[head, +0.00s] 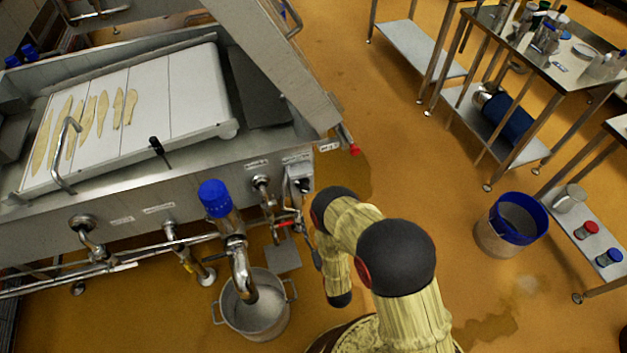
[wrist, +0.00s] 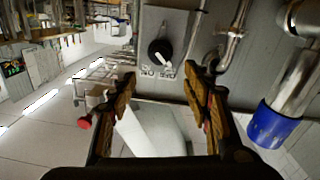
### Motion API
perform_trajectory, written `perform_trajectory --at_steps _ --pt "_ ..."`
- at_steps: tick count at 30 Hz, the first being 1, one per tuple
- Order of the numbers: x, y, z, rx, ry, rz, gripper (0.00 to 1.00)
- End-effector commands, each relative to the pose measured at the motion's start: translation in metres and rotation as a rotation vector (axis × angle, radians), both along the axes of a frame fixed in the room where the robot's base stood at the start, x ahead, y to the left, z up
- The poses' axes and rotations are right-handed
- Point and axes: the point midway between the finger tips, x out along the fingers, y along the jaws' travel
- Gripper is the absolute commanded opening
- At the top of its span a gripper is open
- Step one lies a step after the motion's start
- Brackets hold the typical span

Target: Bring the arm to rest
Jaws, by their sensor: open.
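My arm (head: 345,225) reaches from the lower middle of the head view toward the front panel of the steel vat (head: 60,215). My gripper (wrist: 160,84) shows in the wrist view with its two brown-padded fingers spread apart and nothing between them. Beyond the fingertips is a black rotary knob (wrist: 159,52) on a grey box with lettering. The fingers look apart from the knob, though the exact gap cannot be told. In the head view the gripper is mostly hidden by the arm and cannot be made out clearly.
A blue-capped pipe (head: 214,198) stands left of my arm and also shows in the wrist view (wrist: 270,126). A steel pot (head: 254,318) sits below it. A blue-rimmed bucket (head: 511,220) and a steel table (head: 535,60) stand right. Open floor lies between.

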Motion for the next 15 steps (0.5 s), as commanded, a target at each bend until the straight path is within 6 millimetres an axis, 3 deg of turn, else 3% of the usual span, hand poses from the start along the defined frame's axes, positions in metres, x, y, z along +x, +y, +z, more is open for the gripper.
perform_trajectory --at_steps 8,11,13,15 --pt "0.000 0.000 -0.006 0.001 0.023 -0.001 0.49" --pt "-0.001 -0.001 -0.030 -0.014 0.113 -0.004 0.49" --pt "-0.008 -0.004 -0.060 -0.034 0.223 -0.006 0.49" --pt "-0.028 -0.010 -0.097 -0.066 0.376 -0.010 0.49"
